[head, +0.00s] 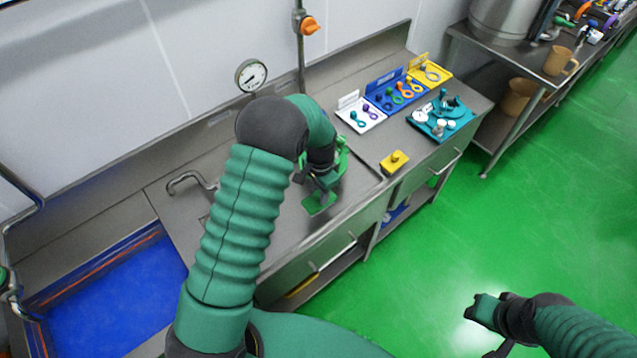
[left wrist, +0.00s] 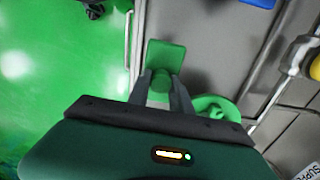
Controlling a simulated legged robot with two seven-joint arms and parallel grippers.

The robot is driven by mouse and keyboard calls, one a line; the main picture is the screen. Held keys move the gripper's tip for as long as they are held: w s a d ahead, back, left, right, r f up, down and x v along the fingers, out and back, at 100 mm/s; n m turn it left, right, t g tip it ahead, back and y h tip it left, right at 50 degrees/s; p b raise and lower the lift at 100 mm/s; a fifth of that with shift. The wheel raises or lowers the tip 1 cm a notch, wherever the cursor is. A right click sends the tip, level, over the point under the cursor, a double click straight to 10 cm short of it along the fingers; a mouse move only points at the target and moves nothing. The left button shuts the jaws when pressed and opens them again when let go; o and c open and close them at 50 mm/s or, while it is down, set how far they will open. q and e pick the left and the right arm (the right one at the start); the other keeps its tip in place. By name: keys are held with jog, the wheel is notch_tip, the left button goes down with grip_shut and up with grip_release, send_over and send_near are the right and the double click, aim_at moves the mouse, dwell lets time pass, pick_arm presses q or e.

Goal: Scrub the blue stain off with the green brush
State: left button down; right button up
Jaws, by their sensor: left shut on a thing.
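My left gripper (head: 322,184) is shut on the green brush (head: 319,204) over the steel counter, near its front edge. In the left wrist view the brush's flat green head (left wrist: 166,55) sticks out beyond the fingers of my left gripper (left wrist: 163,92). I cannot tell whether the brush touches the counter. No blue stain can be made out on the visible counter; the arm and brush cover part of it. My right gripper (head: 484,312) hangs over the green floor at lower right, and its jaws are unclear.
A round green piece (left wrist: 215,106) lies beside my left gripper. A yellow block (head: 394,162), a teal tray (head: 441,118) and white, blue and yellow holders with rings stand to the right. A tap (head: 188,180) and a blue-bottomed basin (head: 120,300) are left. Open floor lies right.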

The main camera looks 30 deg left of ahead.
pick_arm(q)
jog(key=shift+w+d+r+p, duration=0.1)
jog(key=shift+r+p, duration=0.15)
jog(key=shift+r, duration=0.2)
jog(key=shift+w+d+r+p, duration=0.1)
jog(key=shift+r+p, duration=0.15)
jog(key=shift+r, duration=0.2)
jog(key=shift+s+r, duration=0.1)
jog(key=shift+r, duration=0.3)
jog(key=shift+f, duration=0.1)
